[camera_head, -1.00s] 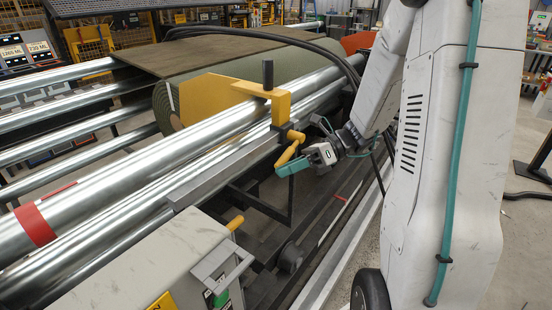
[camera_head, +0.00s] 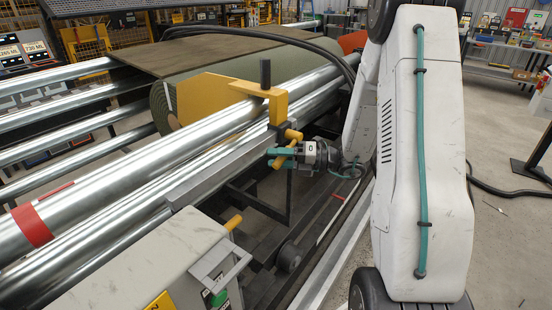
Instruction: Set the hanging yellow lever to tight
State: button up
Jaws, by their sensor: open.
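The yellow lever (camera_head: 279,163) hangs below its pivot on the yellow bracket (camera_head: 277,104), beside the steel rollers. It slants down and a little to the left. My gripper (camera_head: 281,156) comes in from the right at the lever, with its grey body just right of it. A teal finger crosses in front of the lever's middle, and the lever's lower end shows below it. The gripper is open. The other finger is mostly hidden, and I cannot tell whether either finger touches the lever. No tight mark is legible.
Long steel rollers (camera_head: 147,150) run past the bracket, with a green turf roll (camera_head: 225,92) behind. A dark frame lies below the lever. Open floor is at the right.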

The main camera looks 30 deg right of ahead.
jog(key=shift+w+a, duration=0.15)
jog(key=shift+a, duration=0.05)
grip_shut()
